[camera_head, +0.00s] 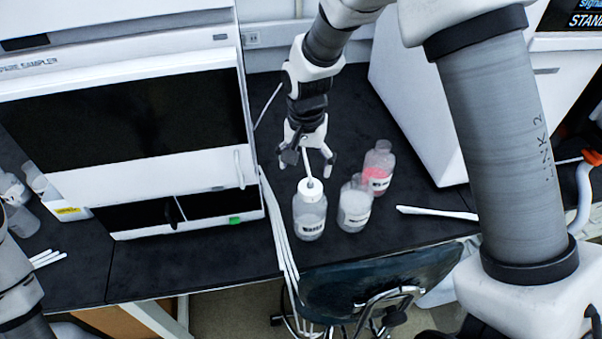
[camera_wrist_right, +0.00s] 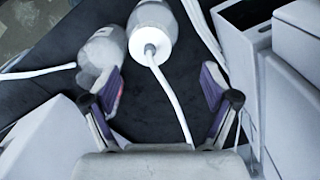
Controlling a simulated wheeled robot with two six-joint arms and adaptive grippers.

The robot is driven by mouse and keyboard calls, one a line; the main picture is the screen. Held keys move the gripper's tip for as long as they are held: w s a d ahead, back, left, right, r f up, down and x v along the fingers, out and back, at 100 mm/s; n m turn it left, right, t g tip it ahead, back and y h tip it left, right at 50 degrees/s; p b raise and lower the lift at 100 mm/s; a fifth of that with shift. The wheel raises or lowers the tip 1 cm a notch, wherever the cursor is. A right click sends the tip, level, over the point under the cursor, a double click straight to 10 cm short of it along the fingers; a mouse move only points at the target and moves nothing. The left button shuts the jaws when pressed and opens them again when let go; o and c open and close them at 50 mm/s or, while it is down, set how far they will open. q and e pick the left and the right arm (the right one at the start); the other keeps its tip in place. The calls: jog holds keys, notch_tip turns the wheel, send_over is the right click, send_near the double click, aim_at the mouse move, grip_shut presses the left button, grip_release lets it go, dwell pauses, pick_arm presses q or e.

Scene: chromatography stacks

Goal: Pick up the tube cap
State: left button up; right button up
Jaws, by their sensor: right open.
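The tube cap (camera_head: 310,189) is white and sits on top of a clear labelled bottle (camera_head: 309,218), with a thin white tube rising from it. In the right wrist view the cap (camera_wrist_right: 151,36) is near the top centre, and its white tube (camera_wrist_right: 168,88) runs down between the fingers. My right gripper (camera_head: 308,164) is open and empty, pointing down just above and behind the cap. Its spread fingers (camera_wrist_right: 162,95) show on both sides of the tube, apart from the cap. My left gripper is out of view.
A clear bottle (camera_head: 354,205) and a bottle with pink liquid (camera_head: 378,170) stand close to the right. A large white sampler (camera_head: 125,110) is at left. White tubes hang over the bench edge. A chair (camera_head: 385,283) stands in front. Dark bench top behind the gripper is clear.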

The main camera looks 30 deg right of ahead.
aim_at(310, 181)
jog(key=f, duration=0.1)
jog(key=s+f+p, duration=0.1)
jog(key=f, duration=0.1)
jog(key=shift+s+d+f, duration=0.15)
jog(key=shift+s+d, duration=0.15)
jog(key=shift+s, duration=0.1)
jog(key=f, duration=0.1)
jog(key=w+f, duration=0.1)
jog(key=f, duration=0.1)
jog(key=shift+d, duration=0.1)
jog(key=shift+s, duration=0.1)
jog(key=shift+s+r, duration=0.15)
jog(key=shift+c, duration=1.4)
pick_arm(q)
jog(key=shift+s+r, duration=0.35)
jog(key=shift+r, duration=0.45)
pick_arm(e)
jog(key=c, duration=1)
